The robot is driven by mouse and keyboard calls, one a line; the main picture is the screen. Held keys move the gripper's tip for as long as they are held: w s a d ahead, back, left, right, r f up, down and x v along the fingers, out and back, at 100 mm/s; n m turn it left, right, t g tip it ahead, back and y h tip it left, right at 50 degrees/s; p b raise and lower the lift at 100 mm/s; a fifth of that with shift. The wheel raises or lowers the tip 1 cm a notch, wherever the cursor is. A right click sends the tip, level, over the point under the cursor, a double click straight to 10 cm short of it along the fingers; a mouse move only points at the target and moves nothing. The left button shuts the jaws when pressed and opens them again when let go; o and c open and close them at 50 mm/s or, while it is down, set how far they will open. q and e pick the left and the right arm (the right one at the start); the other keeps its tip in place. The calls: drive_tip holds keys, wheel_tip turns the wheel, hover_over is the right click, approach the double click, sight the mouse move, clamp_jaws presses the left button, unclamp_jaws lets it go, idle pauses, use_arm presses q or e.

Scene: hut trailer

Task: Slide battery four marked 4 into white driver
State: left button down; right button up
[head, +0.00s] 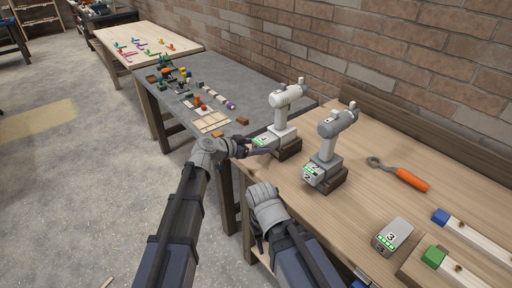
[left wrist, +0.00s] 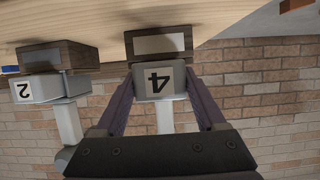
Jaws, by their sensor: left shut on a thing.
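The white driver (head: 286,97) stands upright in a dark wooden block (head: 288,150) near the bench's left end; its handle also shows in the left wrist view (left wrist: 165,116). Battery four (head: 262,140), pale grey with a green strip, is at the driver's foot. Its label "4" faces the left wrist camera (left wrist: 159,82), upside down. My left gripper (head: 250,146) is shut on the battery, one finger on each side. The battery lines up with the foot; how deep it sits cannot be told. My right arm is in front of the bench, its gripper hidden.
A grey driver (head: 329,138) with battery 2 stands in its own block just to the right. Battery 3 (head: 393,236) and an orange-handled wrench (head: 405,178) lie further right. A brick wall (head: 400,50) runs behind. A grey table (head: 190,95) with small blocks stands left.

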sight(265, 142)
use_arm(q)
drive_tip(key=shift+w+d, duration=0.35)
drive_tip(key=shift+d, duration=0.2)
drive_tip(key=shift+w+d, duration=0.25)
drive_tip(key=shift+w+d, duration=0.4)
drive_tip(key=shift+d, duration=0.2)
unclamp_jaws()
drive_tip(key=shift+s+a, duration=0.1)
drive_tip(key=shift+s+a, duration=0.9)
drive_tip(key=shift+a, duration=0.3)
drive_tip(key=shift+s+a, duration=0.85)
drive_tip(key=shift+a, duration=0.35)
drive_tip(key=shift+r, duration=0.1)
